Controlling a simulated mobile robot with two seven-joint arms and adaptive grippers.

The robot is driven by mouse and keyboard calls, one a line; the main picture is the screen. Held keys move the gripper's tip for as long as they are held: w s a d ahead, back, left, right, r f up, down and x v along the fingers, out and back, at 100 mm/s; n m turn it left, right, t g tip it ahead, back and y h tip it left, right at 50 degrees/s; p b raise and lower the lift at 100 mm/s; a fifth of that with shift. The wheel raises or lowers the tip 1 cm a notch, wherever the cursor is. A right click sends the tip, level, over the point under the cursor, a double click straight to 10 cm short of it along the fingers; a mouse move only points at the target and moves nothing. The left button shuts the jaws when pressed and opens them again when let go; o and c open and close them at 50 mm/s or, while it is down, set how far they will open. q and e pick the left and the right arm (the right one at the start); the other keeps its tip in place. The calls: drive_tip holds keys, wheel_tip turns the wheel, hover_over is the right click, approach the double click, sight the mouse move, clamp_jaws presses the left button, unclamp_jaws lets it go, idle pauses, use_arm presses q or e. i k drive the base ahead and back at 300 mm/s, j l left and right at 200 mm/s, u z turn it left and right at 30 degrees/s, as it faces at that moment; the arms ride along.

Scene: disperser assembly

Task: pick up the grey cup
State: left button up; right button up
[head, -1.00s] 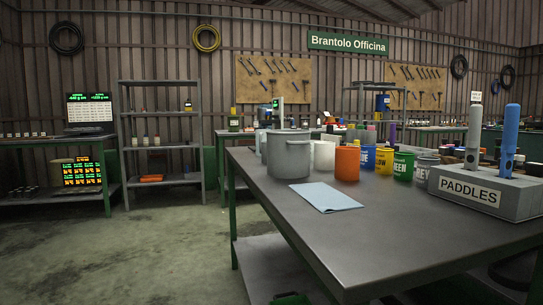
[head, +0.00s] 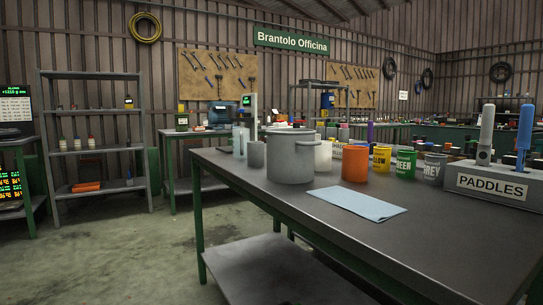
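The grey cup (head: 433,168), with GREY lettered on its side, stands upright on the dark workbench (head: 350,235). It is at the right end of a row of cups, beside the green cup (head: 405,163) and left of the paddles block (head: 490,184). A second, unlettered grey vessel (head: 257,154) stands left of the large grey pot (head: 290,160). Neither of my grippers is in view.
An orange cup (head: 355,164), a yellow cup (head: 381,158) and a white cup (head: 323,156) share the bench. A light blue cloth (head: 357,203) lies in front of them. The bench's near surface is otherwise clear. Open floor (head: 110,255) lies to the left.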

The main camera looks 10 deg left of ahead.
sight(256, 150)
drive_tip(key=i+j+z, duration=0.35)
drive_tip(key=j, duration=0.3)
drive_tip(key=i+j+z, duration=0.2)
drive_tip(key=j, duration=0.2)
drive_tip(key=i+j+z, duration=0.15)
drive_tip(key=j, duration=0.25)
drive_tip(key=i+j+z, duration=0.2)
drive_tip(key=j, duration=0.2)
drive_tip(key=j+z, duration=0.15)
drive_tip(key=j, duration=0.25)
drive_tip(key=i+j+z, duration=0.2)
drive_tip(key=j, duration=0.25)
drive_tip(key=k, duration=0.1)
